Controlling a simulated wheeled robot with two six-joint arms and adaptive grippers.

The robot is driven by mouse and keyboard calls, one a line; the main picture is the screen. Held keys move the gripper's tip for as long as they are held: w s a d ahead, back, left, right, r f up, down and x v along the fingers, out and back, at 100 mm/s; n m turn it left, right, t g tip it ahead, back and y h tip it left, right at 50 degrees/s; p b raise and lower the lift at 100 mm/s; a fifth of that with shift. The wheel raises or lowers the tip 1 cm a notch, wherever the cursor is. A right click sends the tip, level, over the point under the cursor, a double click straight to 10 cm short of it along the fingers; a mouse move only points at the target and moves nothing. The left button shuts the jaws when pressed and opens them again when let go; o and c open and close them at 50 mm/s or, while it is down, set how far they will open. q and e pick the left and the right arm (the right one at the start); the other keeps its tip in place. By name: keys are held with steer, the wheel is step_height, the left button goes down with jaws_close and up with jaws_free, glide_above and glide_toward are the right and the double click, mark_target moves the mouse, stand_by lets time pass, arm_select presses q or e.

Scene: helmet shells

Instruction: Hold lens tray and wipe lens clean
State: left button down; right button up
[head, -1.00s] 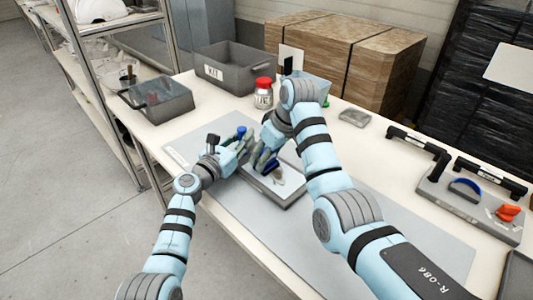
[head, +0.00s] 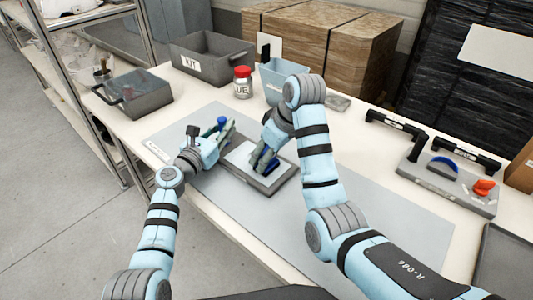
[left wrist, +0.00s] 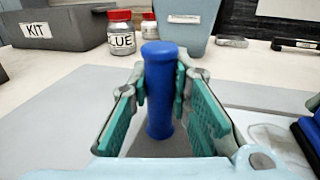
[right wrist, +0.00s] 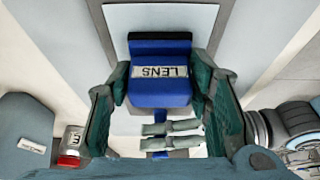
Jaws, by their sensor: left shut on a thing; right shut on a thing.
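The grey lens tray (head: 270,191) lies on the grey mat with a pale lens panel (head: 239,158) in it. Its blue upright handle (left wrist: 160,90) stands between the fingers of my left gripper (head: 226,127), which is shut on it at the tray's far left side. My right gripper (head: 263,163) is shut on a blue block labelled LENS (right wrist: 160,73), pointing down at the panel. Whether the block touches the panel is hard to tell. The right gripper hides part of the panel; the visible part looks pale, with faint marks at the left wrist view's right edge.
A grey KIT bin (head: 212,58), a red-lidded jar (head: 242,83) and a light blue bin (head: 283,80) stand behind. A grey open box (head: 134,94) is at the left. A board with black handles (head: 447,183) sits at the right. The mat's right part (head: 390,220) is clear.

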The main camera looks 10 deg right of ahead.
steer(key=shift+w+a, duration=1.05)
steer(key=shift+w, duration=0.2)
steer(key=shift+w+a, duration=1.05)
steer(key=shift+w, duration=0.2)
steer(key=shift+s+d, duration=0.1)
steer(key=shift+s+d, duration=1.05)
steer(key=shift+s, duration=0.2)
steer(key=shift+s+d, duration=1)
steer(key=shift+s, duration=0.25)
steer(key=shift+w, duration=0.1)
steer(key=shift+w+a, duration=1.1)
steer(key=shift+w, duration=0.15)
steer(key=shift+w+a, duration=1.05)
steer(key=shift+w, duration=0.2)
steer(key=shift+s+d, duration=0.1)
steer(key=shift+s+d, duration=1.05)
steer(key=shift+s, duration=0.2)
steer(key=shift+s+d, duration=1)
steer(key=shift+s, duration=0.25)
